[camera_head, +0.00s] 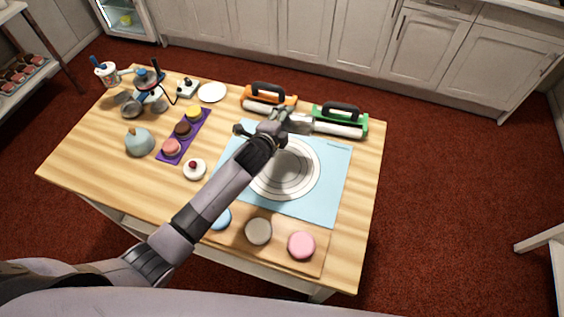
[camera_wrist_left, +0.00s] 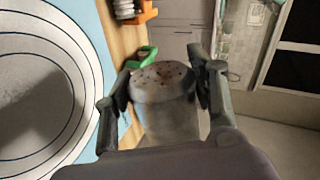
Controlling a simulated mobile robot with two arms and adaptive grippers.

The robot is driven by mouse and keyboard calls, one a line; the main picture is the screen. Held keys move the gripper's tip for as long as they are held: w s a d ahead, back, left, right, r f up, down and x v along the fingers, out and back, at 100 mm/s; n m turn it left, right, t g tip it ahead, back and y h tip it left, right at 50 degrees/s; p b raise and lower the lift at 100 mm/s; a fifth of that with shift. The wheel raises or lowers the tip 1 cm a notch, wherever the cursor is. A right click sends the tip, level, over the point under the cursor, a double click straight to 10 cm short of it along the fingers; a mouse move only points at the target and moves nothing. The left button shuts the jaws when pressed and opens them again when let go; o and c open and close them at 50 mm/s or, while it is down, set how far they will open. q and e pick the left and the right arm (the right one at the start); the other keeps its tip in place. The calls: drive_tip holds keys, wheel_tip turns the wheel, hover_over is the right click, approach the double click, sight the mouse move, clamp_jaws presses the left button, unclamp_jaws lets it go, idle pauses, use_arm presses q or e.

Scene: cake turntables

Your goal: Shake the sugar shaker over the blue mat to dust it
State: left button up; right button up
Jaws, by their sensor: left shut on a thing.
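My left gripper (camera_head: 288,116) reaches over the back part of the blue mat (camera_head: 333,195). It is shut on the sugar shaker (camera_wrist_left: 166,105), a grey cylinder with a perforated top. In the left wrist view the fingers (camera_wrist_left: 165,88) press the shaker from both sides, and its holes show brownish. In the head view the gripper and arm largely hide the shaker. The mat, with a pale disc of concentric rings (camera_head: 290,172), lies partly under my arm; it also shows in the left wrist view (camera_wrist_left: 88,20). My right gripper is not in view.
A purple tray (camera_head: 184,137) with cakes, a teal dome (camera_head: 139,142) and a white plate (camera_head: 212,92) are left. Several round cakes, including a pink one (camera_head: 301,245), sit in front.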

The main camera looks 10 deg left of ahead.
use_arm(q)
drive_tip(key=m+y, duration=0.1)
drive_tip(key=r+m+y, duration=0.1)
drive_tip(key=m, duration=0.1)
drive_tip(key=shift+d+t+p, duration=0.1)
drive_tip(key=shift+t+p, duration=0.2)
drive_tip(key=m+y, duration=0.1)
drive_tip(key=r+m+t+y, duration=0.1)
drive_tip(key=m, duration=0.1)
drive_tip(key=m+y, duration=0.1)
drive_tip(key=m, duration=0.1)
drive_tip(key=r+m+t+y+b, duration=0.1)
drive_tip(key=m, duration=0.2)
drive_tip(key=shift+r+t+y, duration=0.1)
drive_tip(key=shift+t+y, duration=0.2)
drive_tip(key=m, duration=0.1)
drive_tip(key=m+t, duration=0.1)
drive_tip(key=shift+r+m+y, duration=0.4)
drive_tip(key=shift+r+m+t, duration=0.15)
drive_tip(key=shift+m+t, duration=0.15)
